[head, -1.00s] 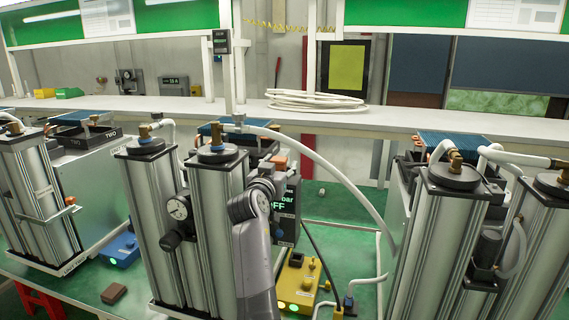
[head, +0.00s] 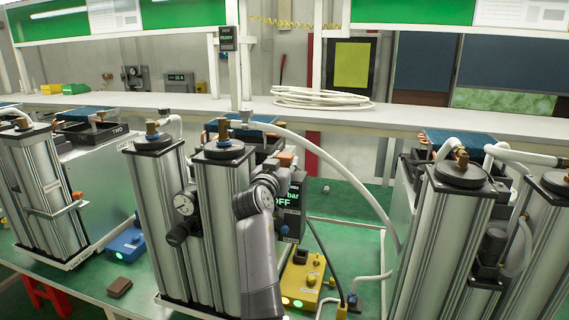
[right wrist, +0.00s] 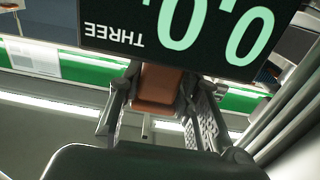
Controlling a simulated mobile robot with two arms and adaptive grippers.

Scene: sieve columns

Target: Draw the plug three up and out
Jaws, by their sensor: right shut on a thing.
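The orange-brown plug (head: 286,159) stands at the back of the middle unit, just above its dark display box (head: 290,208). In the right wrist view the plug (right wrist: 157,88) sits between my right gripper's fingers (right wrist: 158,100), and the display box marked THREE (right wrist: 180,25) is close beside it. My right gripper (head: 287,169) is shut on the plug, its arm rising in front of the unit's silver columns. The plug's lower end is hidden, so I cannot tell how deep it sits. My left gripper is not in view.
Tall silver columns (head: 222,215) stand close to my right arm. A white hose (head: 335,165) arches from the middle unit toward the right unit (head: 450,240). A yellow box (head: 302,280) and a blue box (head: 126,243) sit on the green bench. Above the display there is open space.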

